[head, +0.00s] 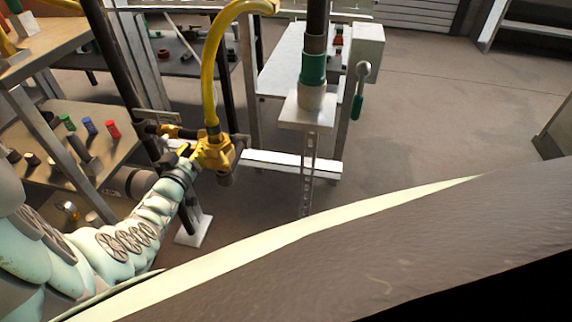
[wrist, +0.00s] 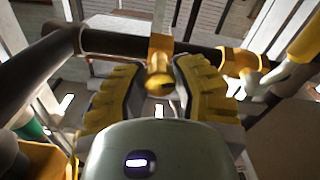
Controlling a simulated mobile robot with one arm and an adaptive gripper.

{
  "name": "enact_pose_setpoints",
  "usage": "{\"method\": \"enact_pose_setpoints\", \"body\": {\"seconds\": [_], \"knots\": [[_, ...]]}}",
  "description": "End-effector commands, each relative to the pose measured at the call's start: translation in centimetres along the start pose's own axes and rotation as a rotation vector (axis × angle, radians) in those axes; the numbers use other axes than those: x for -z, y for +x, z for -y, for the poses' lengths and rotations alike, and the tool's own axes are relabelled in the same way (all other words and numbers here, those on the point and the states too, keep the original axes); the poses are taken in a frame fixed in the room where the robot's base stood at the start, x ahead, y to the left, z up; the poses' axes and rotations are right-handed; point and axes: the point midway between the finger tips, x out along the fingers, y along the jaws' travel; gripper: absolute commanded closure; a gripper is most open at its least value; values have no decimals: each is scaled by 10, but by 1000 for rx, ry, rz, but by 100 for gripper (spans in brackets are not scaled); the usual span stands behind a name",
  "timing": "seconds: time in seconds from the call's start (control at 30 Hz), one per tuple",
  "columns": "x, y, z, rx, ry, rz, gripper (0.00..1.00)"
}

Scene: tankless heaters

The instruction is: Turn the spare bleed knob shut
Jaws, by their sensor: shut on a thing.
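The spare bleed knob (wrist: 160,80) appears as a small brass-yellow piece under a brass fitting on a dark horizontal pipe (wrist: 112,41) in the wrist view. My gripper (wrist: 152,88) has its two ridged yellow fingers on either side of the knob and is shut on it. The fingers hide the knob's sides, so its turned angle cannot be read. In the head view my gripper (head: 208,155) is at the lower end of a yellow hose (head: 210,85); the knob cannot be made out there.
A second brass fitting (wrist: 235,62) sits on the pipe right of my fingers. A post with a green band (head: 313,68) and a green-handled lever (head: 358,95) stand to the right. Shelves with small parts (head: 85,145) are at left. Floor at right is clear.

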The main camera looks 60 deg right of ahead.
Motion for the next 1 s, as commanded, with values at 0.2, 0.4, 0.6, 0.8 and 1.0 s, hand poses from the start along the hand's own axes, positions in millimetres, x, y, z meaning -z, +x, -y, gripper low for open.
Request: {"method": "enact_pose_setpoints", "body": {"seconds": [0.2, 0.4, 0.6, 0.8, 1.0], "knots": [[0, 0, 0, 0, 0, -1, 100], [1, 0, 0, -1, 0, -2, 100], [1, 1, -1, -2, 22, -3, 100], [1, 1, -2, -3, 107, -1, 100], [1, 1, -3, -6, 263, -2, 100]]}}
